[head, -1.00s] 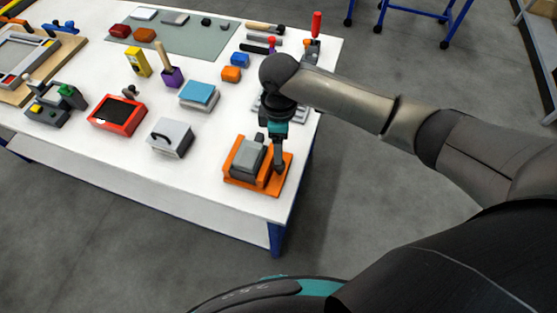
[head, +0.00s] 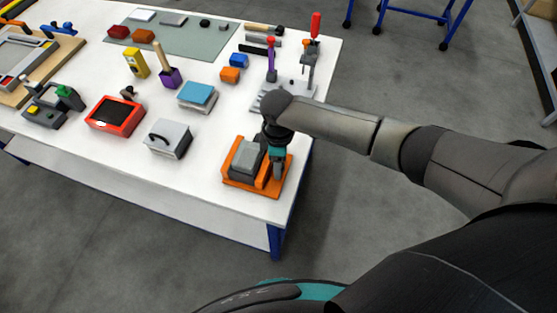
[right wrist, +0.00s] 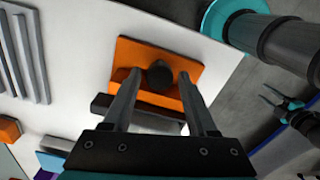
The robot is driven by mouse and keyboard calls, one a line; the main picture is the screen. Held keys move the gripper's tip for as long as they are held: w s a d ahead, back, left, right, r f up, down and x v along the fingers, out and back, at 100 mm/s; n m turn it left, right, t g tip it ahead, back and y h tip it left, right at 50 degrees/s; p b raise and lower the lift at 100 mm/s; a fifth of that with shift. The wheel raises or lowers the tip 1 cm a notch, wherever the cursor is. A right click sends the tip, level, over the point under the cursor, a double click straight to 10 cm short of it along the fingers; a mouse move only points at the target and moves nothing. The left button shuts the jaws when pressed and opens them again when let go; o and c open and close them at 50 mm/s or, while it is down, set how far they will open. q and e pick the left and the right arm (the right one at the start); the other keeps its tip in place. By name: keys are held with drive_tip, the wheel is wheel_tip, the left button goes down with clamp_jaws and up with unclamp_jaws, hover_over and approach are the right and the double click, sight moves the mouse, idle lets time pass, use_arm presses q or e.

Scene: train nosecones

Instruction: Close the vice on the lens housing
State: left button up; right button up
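The orange vice (head: 236,181) stands at the near right corner of the white table, with the grey lens housing (head: 246,157) sitting in it between its jaws. My right gripper (head: 275,175) is at the vice's right side, pointing down. In the right wrist view, the vice (right wrist: 130,54) shows a dark round knob (right wrist: 160,75) between the two fingers of my right gripper (right wrist: 159,76). The fingers are apart, one on each side of the knob; I cannot tell if they touch it. The housing is largely hidden there by my gripper.
A grey box with a handle (head: 167,138) stands left of the vice, and a red-framed box (head: 115,116) farther left. A blue-topped block (head: 197,93) and a grey stand with a red handle (head: 315,27) lie beyond. The table's near edge is close to the vice.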

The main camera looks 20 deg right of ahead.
clamp_jaws()
drive_tip(key=shift+r+m+p, duration=0.2)
drive_tip(key=shift+m+p, duration=0.6)
drive_tip(key=shift+p, duration=0.15)
drive_tip(key=shift+m+p, duration=0.55)
drive_tip(key=shift+m, duration=0.05)
drive_tip(key=shift+f, duration=0.15)
drive_tip(key=shift+o, duration=1.4)
unclamp_jaws()
wheel_tip(320, 180, up, 15)
drive_tip(key=p, duration=0.1)
drive_tip(key=shift+p, duration=0.3)
